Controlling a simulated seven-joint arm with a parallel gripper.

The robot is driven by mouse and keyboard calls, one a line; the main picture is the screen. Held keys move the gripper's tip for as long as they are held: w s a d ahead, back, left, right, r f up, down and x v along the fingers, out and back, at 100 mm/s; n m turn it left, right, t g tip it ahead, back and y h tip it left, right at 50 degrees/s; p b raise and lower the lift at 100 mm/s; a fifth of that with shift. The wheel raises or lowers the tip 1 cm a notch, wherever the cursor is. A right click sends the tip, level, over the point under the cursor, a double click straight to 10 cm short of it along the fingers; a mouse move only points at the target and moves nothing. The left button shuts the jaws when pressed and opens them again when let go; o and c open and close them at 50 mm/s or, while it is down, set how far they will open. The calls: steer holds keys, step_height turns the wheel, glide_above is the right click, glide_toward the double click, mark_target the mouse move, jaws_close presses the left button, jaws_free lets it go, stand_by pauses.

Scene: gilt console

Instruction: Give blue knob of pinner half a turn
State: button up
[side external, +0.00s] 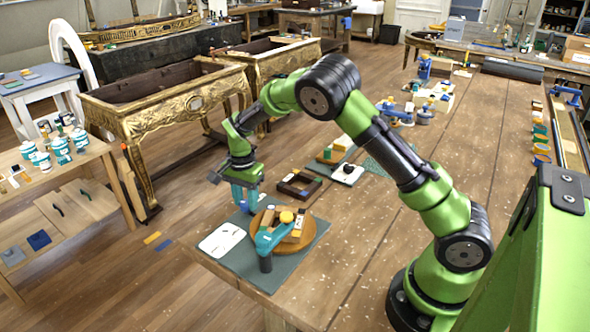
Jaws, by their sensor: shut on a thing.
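My gripper (246,207) hangs at the left end of my arm, pointing down over the far left part of a dark green mat (315,233). Its fingers look blue and are shut on a small blue part at their tips, which appears to be the blue knob. The fingers hide most of this part. I cannot tell which of these belong to the pinner.
A white plate (221,240) lies at the mat's left. A dark brown tray (299,184) and a white board (347,174) lie behind. Blue tools (395,113) stand farther back. The bench (345,245) is clear right of the mat. A gilt console (160,115) stands beyond its left edge.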

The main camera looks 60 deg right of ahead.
mark_target(246, 202)
steer(key=shift+r+m, duration=0.1)
steer(key=shift+m, duration=2.2)
steer(key=o, duration=1)
steer(key=shift+o, duration=0.2)
step_height(246, 202, up, 17)
